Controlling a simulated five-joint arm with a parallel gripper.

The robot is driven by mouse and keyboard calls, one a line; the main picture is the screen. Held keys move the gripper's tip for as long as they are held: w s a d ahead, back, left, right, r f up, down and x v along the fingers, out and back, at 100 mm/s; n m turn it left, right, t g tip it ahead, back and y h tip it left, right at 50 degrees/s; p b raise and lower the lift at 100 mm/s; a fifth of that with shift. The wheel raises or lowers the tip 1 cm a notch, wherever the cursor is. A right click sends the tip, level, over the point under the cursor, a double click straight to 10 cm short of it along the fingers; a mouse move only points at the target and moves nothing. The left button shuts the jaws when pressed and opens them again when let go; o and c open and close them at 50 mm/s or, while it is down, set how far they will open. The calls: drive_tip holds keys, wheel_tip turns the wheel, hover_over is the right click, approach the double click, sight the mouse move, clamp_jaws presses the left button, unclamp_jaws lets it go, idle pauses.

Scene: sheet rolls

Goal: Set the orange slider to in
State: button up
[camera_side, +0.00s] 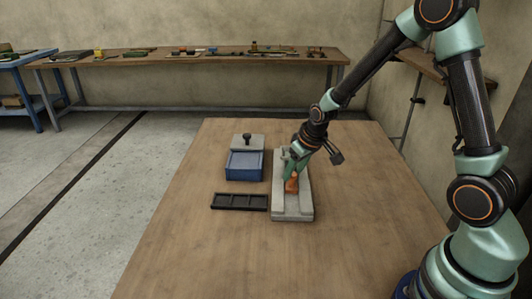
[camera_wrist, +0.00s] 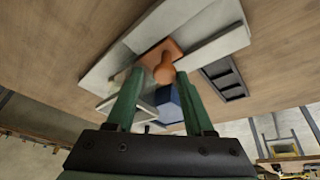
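The orange slider (camera_side: 291,186) sits in the channel of a pale grey rail block (camera_side: 293,212) on the table. In the wrist view its rounded knob (camera_wrist: 163,70) rises from a flat orange plate. My gripper (camera_side: 290,168) is low over the rail at the slider. In the wrist view my gripper (camera_wrist: 158,75) has its two green fingers apart, with the knob showing between or just beyond the tips. A gap shows beside the knob, and I see no grip on it. In the side view the fingers partly hide the slider.
A blue box (camera_side: 244,166) stands left of the rail, with a grey plate bearing a black knob (camera_side: 247,140) behind it. A black divided tray (camera_side: 239,202) lies in front of the box. The table's right side is clear. A bench with small items (camera_side: 200,58) stands far behind.

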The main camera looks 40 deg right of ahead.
drive_tip(key=shift+o, duration=0.7)
drive_tip(key=shift+r, duration=0.1)
drive_tip(key=v, duration=1.2)
drive_tip(key=shift+a, duration=0.1)
drive_tip(key=s+a+r+t, duration=0.1)
drive_tip(key=s+a+r, duration=0.5)
drive_tip(key=s, duration=0.5)
drive_tip(key=shift+r+y, duration=0.3)
drive_tip(key=shift+r, duration=0.25)
